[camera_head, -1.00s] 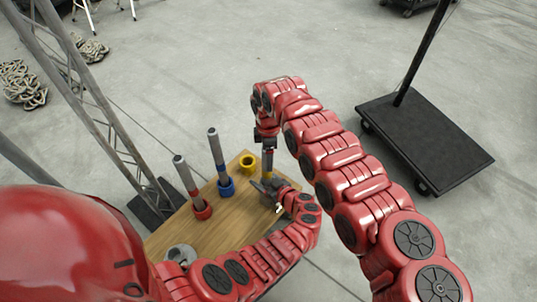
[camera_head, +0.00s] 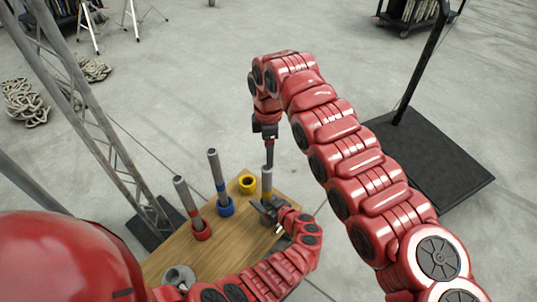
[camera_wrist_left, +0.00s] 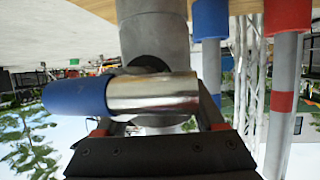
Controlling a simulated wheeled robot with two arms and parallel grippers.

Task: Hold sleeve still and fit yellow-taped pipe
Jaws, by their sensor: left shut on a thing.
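A chrome cylinder with a blue end (camera_wrist_left: 140,94) lies across the sleeve there. My right gripper (camera_head: 269,152) is above the pipe, seen edge-on, apparently clear of its top. The yellow sleeve (camera_head: 247,184) is empty, left of the pipe.
A blue-taped pipe (camera_head: 215,168) stands in the blue sleeve (camera_head: 226,207), and a red-taped pipe (camera_head: 183,193) in the red sleeve (camera_head: 202,231). A grey ring-like part (camera_head: 179,276) lies near the board's front.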

